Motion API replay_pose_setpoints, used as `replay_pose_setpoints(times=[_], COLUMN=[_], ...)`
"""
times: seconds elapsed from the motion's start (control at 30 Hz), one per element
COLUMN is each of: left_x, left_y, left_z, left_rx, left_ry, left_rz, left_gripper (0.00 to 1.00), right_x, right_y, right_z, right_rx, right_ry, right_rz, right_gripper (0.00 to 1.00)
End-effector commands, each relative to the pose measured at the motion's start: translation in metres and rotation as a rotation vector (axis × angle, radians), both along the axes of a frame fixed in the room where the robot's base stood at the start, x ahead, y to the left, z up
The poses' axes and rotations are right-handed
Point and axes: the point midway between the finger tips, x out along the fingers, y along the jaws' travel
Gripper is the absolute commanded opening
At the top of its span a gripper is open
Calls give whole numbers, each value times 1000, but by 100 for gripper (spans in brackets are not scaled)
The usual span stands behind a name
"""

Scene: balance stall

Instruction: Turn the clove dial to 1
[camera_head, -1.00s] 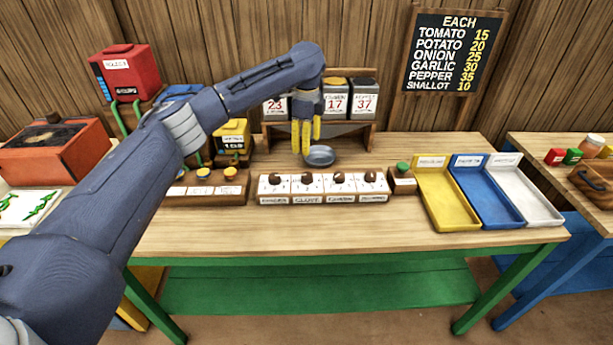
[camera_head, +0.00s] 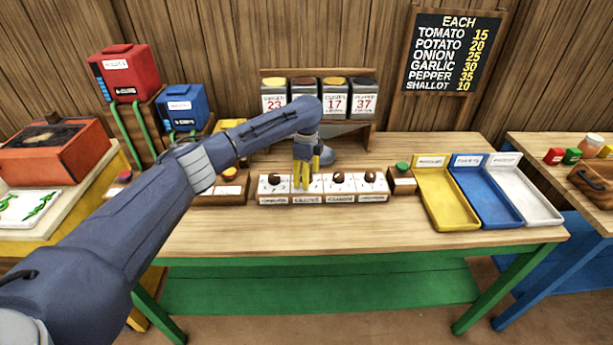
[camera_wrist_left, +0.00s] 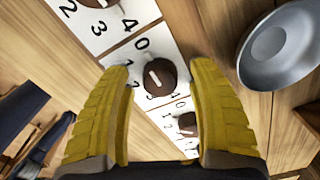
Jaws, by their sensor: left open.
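The clove dial is a round brown knob with a pale mark on a white numbered plate, second from the left in the dial row. In the head view my left gripper (camera_head: 306,175) is over it from above and hides it. In the left wrist view the clove dial (camera_wrist_left: 162,77) lies between the open yellow fingers (camera_wrist_left: 158,115), with a gap to each finger. I cannot tell for sure which number its mark points to. My right gripper is not in view.
Neighbouring dials stand close on both sides, one to the left (camera_head: 274,180) and one to the right (camera_head: 338,178). A grey-blue dish (camera_wrist_left: 281,45) sits just behind the row. A box with a green button (camera_head: 402,168) stands right of it. The front tabletop is clear.

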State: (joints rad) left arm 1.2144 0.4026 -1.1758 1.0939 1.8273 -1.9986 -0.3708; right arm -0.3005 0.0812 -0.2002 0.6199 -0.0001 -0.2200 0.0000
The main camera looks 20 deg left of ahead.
Motion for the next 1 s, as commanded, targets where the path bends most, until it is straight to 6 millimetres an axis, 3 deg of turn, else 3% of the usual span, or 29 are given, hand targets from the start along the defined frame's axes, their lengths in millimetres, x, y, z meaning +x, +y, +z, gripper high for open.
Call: replay_pose_setpoints(times=[0.33, 0.83, 1.0], left_x=[0, 0, 0], left_y=[0, 0, 0], left_z=[-1, -1, -1], left_rx=[0, 0, 0], left_ry=[0, 0, 0], left_rz=[0, 0, 6], left_gripper=[58, 0, 0], right_x=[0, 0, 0], right_y=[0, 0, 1], right_z=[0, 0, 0], right_rx=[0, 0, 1], right_ry=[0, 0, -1], right_rz=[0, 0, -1], right_gripper=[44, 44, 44])
